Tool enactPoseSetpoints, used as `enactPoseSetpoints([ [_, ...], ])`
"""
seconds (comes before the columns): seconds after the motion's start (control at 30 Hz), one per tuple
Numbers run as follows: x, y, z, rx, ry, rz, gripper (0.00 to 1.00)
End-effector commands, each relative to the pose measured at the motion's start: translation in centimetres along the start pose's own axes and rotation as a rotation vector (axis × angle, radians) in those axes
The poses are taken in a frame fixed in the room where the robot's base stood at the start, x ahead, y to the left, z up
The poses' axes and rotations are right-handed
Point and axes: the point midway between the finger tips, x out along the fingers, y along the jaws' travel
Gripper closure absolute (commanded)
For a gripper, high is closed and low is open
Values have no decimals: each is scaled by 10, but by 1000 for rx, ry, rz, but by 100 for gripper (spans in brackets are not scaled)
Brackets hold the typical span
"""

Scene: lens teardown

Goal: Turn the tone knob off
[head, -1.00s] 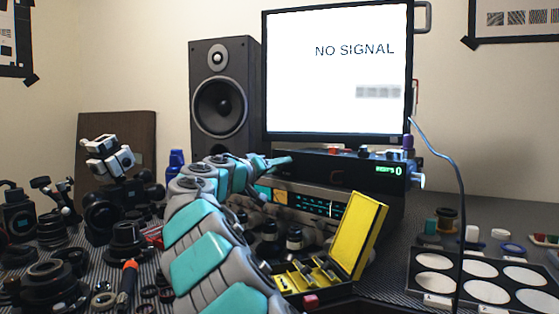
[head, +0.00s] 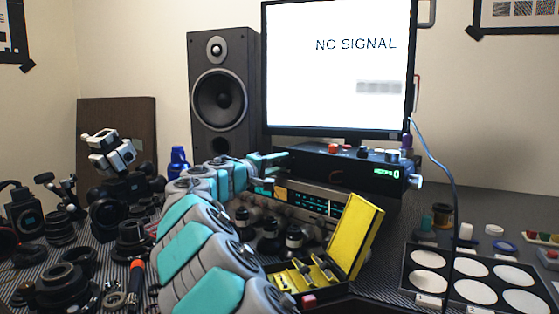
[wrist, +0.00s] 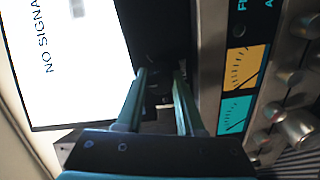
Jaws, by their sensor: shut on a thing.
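My gripper (head: 282,158) reaches the left end of the black box (head: 345,172) that sits on top of the silver receiver (head: 335,193). In the wrist view my gripper (wrist: 160,72) has its two teal fingers at the dark front of the box, with a small gap between them. They are shut on a small dark part there, most likely a knob; it is mostly hidden and no label can be read. The receiver's yellow and teal meters (wrist: 240,90) and silver knobs (wrist: 300,125) lie to the right in that view, apart from the fingers.
The monitor (head: 338,70) stands behind the box, with a speaker (head: 222,95) to its left. An open yellow case (head: 357,235) stands in front of the receiver. Lenses and camera parts crowd the left of the table. A tray of white discs (head: 415,282) is at right.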

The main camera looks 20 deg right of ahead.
Motion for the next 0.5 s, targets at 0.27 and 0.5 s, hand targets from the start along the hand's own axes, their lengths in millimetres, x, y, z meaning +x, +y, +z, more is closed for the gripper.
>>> enactPoseSetpoints([
  [0.27,0,-1,0,-14,1,-1,100],
  [0.5,0,-1,0,-13,1,-1,60],
])
